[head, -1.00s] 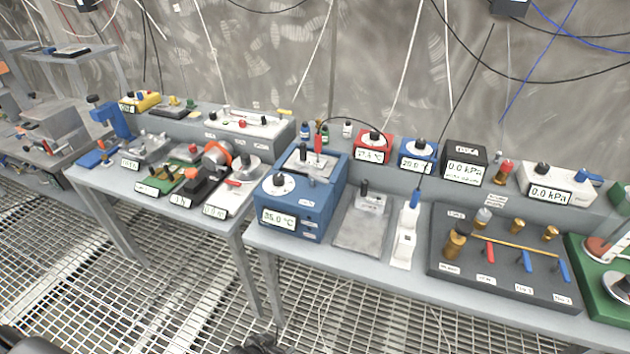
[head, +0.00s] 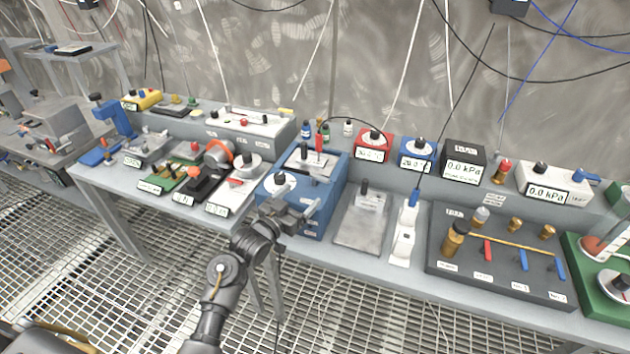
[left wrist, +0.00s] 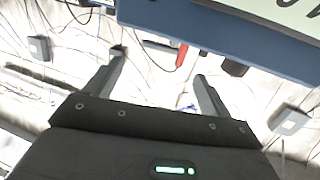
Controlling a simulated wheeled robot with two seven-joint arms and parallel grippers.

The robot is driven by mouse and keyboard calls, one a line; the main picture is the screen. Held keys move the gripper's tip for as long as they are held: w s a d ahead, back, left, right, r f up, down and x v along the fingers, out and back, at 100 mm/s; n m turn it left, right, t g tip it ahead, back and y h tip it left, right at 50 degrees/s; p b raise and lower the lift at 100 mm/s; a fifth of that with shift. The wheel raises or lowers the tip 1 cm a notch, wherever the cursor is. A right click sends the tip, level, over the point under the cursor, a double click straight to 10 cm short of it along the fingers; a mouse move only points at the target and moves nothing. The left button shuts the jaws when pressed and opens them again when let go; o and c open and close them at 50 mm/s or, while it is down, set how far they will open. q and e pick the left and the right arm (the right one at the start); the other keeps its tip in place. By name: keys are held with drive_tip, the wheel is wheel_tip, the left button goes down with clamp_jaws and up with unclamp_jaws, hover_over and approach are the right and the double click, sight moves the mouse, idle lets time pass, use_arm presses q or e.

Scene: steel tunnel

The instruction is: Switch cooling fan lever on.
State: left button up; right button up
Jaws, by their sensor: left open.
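No label that I can read names the cooling fan lever, so I cannot tell which control it is. Lever-like parts in the head view are a blue handle on a white stand (head: 413,200), and a red lever (head: 488,250) and blue levers (head: 524,260) on a dark panel. My left gripper (head: 304,210) is open and empty in front of the blue temperature box (head: 297,222), hiding part of its front. In the left wrist view the open fingers (left wrist: 160,68) have nothing between them; the blue box (left wrist: 225,30) is above right. My right gripper is out of view.
A grey plate device (head: 361,230) stands right of the blue box. The left bench holds several small instruments, one with an orange ring (head: 218,153). Red (head: 374,146) and blue (head: 418,154) dial boxes stand on the rear shelf. Cables hang along the wall.

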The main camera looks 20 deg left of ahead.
sight(319, 179)
use_arm(q)
drive_tip(key=p+x, duration=0.1)
drive_tip(key=x, duration=0.7)
drive_tip(key=shift+w+d, duration=0.1)
drive_tip(key=shift+w, duration=0.1)
drive_tip(key=shift+f, duration=0.1)
drive_tip(key=c, duration=1)
drive_tip(key=shift+w+d+n+y, duration=0.1)
drive_tip(key=shift+d+n+y, duration=0.2)
drive_tip(key=shift+n+y, duration=0.65)
drive_tip(key=shift+w+n+t+y, duration=0.1)
drive_tip(key=shift+n+t+y, duration=0.25)
drive_tip(key=shift+y, duration=0.7)
drive_tip(key=o, duration=1)
